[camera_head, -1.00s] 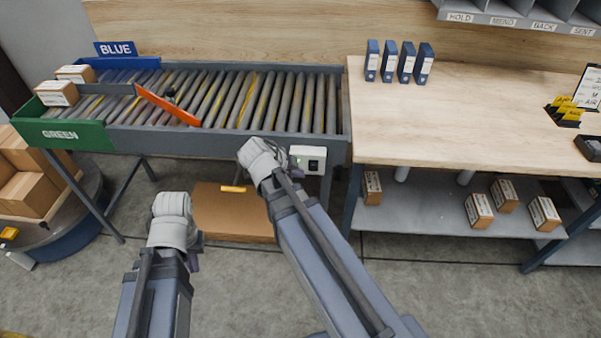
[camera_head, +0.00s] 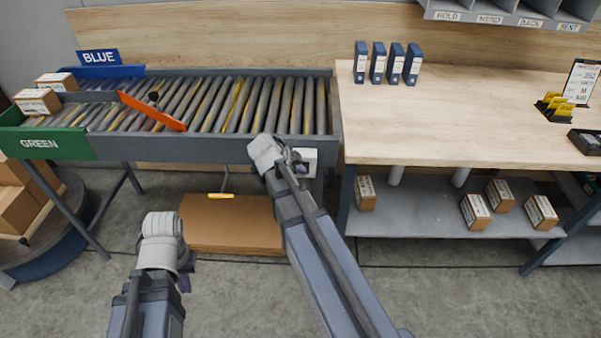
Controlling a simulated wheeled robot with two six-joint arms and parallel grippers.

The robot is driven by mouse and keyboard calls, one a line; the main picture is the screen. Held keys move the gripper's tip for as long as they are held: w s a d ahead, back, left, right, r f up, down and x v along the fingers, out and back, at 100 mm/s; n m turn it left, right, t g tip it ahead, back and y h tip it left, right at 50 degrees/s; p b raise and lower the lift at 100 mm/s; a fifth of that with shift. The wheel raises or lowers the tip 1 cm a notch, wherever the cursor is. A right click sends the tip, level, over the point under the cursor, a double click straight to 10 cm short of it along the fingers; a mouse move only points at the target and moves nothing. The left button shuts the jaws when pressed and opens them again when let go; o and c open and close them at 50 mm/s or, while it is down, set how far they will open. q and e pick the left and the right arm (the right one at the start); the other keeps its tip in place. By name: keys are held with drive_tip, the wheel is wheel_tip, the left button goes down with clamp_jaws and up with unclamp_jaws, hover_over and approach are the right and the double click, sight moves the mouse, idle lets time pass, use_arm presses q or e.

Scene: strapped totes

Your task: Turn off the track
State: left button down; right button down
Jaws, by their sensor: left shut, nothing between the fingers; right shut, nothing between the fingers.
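The roller conveyor track (camera_head: 240,105) runs across the back left, with grey and yellow rollers. A white switch box (camera_head: 310,158) is fixed to its front side near the right end. My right gripper (camera_head: 292,160) is shut and empty, in front of the box in this view, and covers most of it. The switch itself is hidden, and I cannot tell whether the gripper touches the box. My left gripper (camera_head: 184,280) is shut and empty, low over the floor in front of the conveyor; its fingers are mostly hidden by its wrist.
An orange diverter bar (camera_head: 152,111) lies across the rollers. Cartons (camera_head: 37,101) sit at the left end by the green (camera_head: 45,143) and blue (camera_head: 98,58) signs. A wooden workbench (camera_head: 450,125) adjoins at right. A brown board (camera_head: 232,222) is under the conveyor.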

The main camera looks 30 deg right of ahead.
drive_tip(key=shift+w+d+r, duration=0.1)
drive_tip(key=shift+w+d, duration=0.05)
drive_tip(key=shift+w, duration=0.15)
drive_tip(key=shift+r, duration=0.1)
drive_tip(key=shift+r+p, duration=0.75)
drive_tip(key=shift+p, duration=0.2)
